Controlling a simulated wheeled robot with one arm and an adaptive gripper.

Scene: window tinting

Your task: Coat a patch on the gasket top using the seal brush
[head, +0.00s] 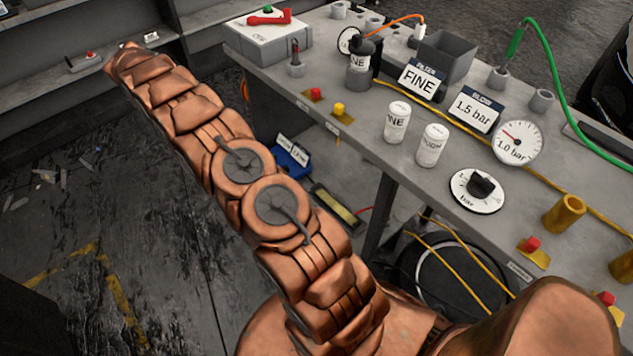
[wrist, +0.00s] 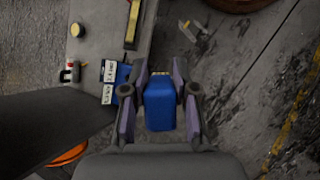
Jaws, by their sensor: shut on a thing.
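In the wrist view my gripper (wrist: 162,72) is shut on a blue block-like thing with a pale yellowish tip, which I take for the seal brush (wrist: 160,105). The brush sits between the two fingers with its tip pointing up in the picture. Dark floor shows beyond it. In the head view my copper arm reaches to the upper left, and neither gripper nor brush can be made out there. I cannot identify the gasket in either view.
Cables hang under the bench. Floor at the left is mostly open, with scattered scraps.

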